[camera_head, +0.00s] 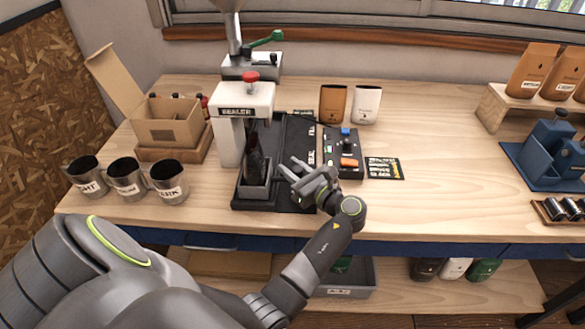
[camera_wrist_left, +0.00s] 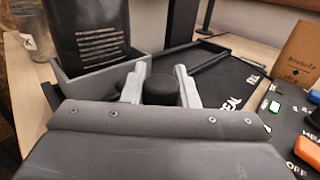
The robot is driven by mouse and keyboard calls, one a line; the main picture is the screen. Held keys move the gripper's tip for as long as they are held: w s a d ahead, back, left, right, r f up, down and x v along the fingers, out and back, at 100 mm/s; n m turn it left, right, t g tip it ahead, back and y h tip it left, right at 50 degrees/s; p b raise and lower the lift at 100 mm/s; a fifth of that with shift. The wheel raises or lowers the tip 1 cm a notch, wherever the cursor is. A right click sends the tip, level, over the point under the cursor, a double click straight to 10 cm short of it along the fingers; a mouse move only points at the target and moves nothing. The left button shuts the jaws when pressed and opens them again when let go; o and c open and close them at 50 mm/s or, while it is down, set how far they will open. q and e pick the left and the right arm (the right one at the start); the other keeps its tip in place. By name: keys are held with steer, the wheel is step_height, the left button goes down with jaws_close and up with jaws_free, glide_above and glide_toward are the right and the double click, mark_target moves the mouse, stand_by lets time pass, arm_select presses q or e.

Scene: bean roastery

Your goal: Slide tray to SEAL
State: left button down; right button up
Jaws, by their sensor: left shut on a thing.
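The grey tray (camera_head: 256,193) sits in the black slide base (camera_head: 300,140), in front of the white SEALER machine (camera_head: 228,125). A dark bag (camera_head: 254,160) stands upright in it; the bag also shows in the left wrist view (camera_wrist_left: 92,30). My left gripper (camera_head: 294,172) is at the tray's right side. In the left wrist view its two pale fingers are shut on the tray's dark round knob (camera_wrist_left: 160,90). The SEAL marking (camera_wrist_left: 230,105) lies just right of the fingers; I cannot tell whether the tray lines up with it. My right gripper is not in view.
A control box (camera_head: 343,155) with coloured buttons stands right of the slide base. Steel cups (camera_head: 126,178) and a cardboard box (camera_head: 167,122) are at left. Brown and white bags (camera_head: 333,103) stand behind.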

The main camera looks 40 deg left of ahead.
arm_select(q)
steer(key=shift+w+a+b, duration=0.3)
steer(key=shift+w+a, duration=0.45)
steer(key=shift+w, duration=0.5)
steer(key=shift+w+a+b, duration=0.3)
steer(key=shift+w+a, duration=0.5)
steer(key=shift+w, duration=0.4)
steer(key=shift+w+a+b, duration=0.3)
steer(key=shift+w+a, duration=0.45)
steer(key=shift+w, duration=0.5)
steer(key=c, duration=1.1)
jaws_free()
steer(key=shift+c, duration=0.2)
